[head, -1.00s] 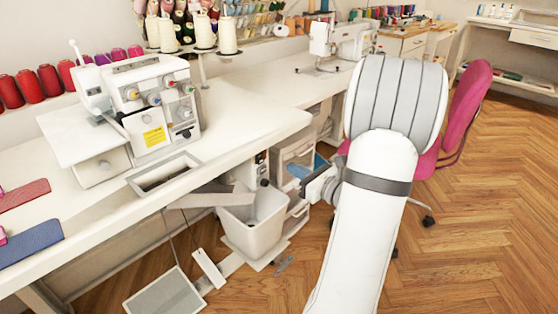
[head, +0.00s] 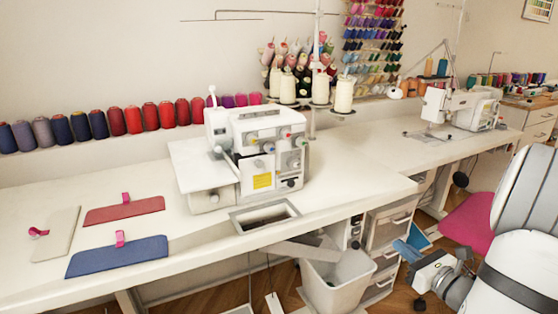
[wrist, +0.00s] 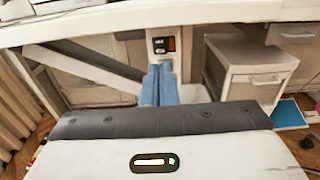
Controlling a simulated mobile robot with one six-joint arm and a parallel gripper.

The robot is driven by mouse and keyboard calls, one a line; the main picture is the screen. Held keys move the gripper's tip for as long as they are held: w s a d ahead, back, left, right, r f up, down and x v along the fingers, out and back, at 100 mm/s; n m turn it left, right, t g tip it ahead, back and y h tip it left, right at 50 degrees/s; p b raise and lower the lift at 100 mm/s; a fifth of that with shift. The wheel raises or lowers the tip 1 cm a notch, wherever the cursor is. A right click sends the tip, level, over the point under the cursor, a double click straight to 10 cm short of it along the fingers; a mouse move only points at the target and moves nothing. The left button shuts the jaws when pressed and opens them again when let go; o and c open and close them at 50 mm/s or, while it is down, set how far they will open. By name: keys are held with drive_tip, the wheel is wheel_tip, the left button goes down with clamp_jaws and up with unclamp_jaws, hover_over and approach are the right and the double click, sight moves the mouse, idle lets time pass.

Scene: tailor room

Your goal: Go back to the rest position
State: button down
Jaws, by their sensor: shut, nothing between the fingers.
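My gripper (head: 402,247) is at the lower right of the head view, in front of the drawer unit under the table. Its blue fingers point left there. In the wrist view my gripper (wrist: 160,70) shows its two blue fingers side by side, shut and empty. Its tips are in front of a control box (wrist: 163,44) under the table edge. My white arm stands at the right edge of the head view and is partly cut off.
A white worktable (head: 345,165) carries a serger (head: 262,150), blue (head: 115,258) and red (head: 125,210) pads. A bin (head: 335,283) and drawer unit (head: 390,225) stand below. A pink chair (head: 468,222) is behind my arm. Thread spools (head: 115,122) line the wall.

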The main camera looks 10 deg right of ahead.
drive_tip(key=s+a+r+n+g+y+p, duration=0.3)
drive_tip(key=a+r+n+g+p, duration=0.5)
drive_tip(key=a, duration=0.4)
drive_tip(key=s+a+r+n+g+y+p, duration=0.25)
drive_tip(key=a+r+n+g+p, duration=0.3)
drive_tip(key=a+n, duration=0.5)
drive_tip(key=s+a+r+n+h+p, duration=0.1)
drive_tip(key=s+r+n+h+p, duration=0.2)
drive_tip(key=r+n+h+p, duration=0.2)
drive_tip(key=s+a+r+n+g+h+p, duration=0.1)
drive_tip(key=s+r+n+h+p, duration=0.3)
drive_tip(key=r+n+p, duration=0.4)
wheel_tip(320, 180, up, 2)
drive_tip(key=shift+s+a+r+n+h, duration=0.15)
drive_tip(key=shift+s+n+h, duration=0.15)
drive_tip(key=shift+n+h, duration=0.35)
